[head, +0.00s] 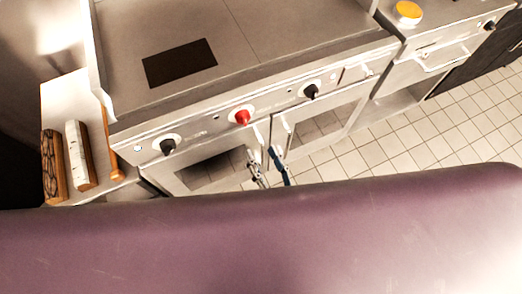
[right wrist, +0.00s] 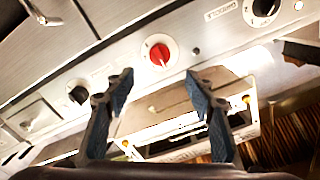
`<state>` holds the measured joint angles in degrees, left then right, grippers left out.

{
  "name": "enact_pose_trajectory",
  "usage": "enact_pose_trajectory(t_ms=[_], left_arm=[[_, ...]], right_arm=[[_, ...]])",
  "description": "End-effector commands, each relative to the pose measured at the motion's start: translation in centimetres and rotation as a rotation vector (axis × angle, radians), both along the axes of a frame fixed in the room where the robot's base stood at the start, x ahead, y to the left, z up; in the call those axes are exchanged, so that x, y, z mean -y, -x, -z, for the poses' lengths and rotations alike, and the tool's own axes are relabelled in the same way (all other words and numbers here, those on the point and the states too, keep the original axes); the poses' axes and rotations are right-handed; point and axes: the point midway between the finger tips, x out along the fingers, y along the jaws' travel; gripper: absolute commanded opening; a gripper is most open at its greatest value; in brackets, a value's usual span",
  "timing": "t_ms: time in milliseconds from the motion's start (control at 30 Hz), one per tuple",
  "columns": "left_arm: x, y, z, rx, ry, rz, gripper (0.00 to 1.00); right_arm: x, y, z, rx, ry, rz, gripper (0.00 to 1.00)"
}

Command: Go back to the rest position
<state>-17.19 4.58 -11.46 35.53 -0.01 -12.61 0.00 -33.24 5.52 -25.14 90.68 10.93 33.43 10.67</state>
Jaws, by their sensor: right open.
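My right gripper (head: 267,170) shows in the head view in front of the cooking unit, below its red knob (head: 242,117). In the right wrist view its two blue fingers (right wrist: 158,95) stand wide apart with nothing between them. The red knob (right wrist: 160,53) shows beyond and above the fingertips there, apart from them. My left gripper is in neither view. A large purple surface covers the lower part of the head view and hides what lies below.
The steel cooking unit (head: 275,35) has black knobs on its front and a dark plate (head: 180,63) on top. A side shelf (head: 62,95) holds wooden-sided items. A yellow round item (head: 408,12) sits at upper right. Tiled floor (head: 400,150) shows clear at right.

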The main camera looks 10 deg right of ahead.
Motion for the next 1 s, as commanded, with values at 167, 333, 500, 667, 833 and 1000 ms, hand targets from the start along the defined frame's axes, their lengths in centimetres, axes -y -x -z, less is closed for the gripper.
enact_pose_trajectory(t_ms=[167, 333, 500, 667, 833, 1000], left_arm=[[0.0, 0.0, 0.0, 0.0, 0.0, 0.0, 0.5], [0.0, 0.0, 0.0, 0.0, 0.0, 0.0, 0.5], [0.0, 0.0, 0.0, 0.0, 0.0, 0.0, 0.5], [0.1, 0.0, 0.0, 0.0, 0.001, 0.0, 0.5], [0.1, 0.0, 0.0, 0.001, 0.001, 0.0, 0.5], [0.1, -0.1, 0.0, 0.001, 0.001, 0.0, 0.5]], right_arm=[[0.0, 0.0, 0.0, 0.0, 0.0, 0.0, 0.5], [0.0, 0.0, 0.0, 0.0, 0.0, 0.0, 0.5], [0.1, 0.0, 1.2, -0.023, 0.021, -0.006, 0.5], [1.0, 0.9, 8.6, -0.168, 0.146, -0.038, 0.5], [4.3, 4.6, 20.6, -0.432, 0.353, -0.095, 0.5], [9.4, 10.8, 30.9, -0.72, 0.539, -0.153, 0.5]])
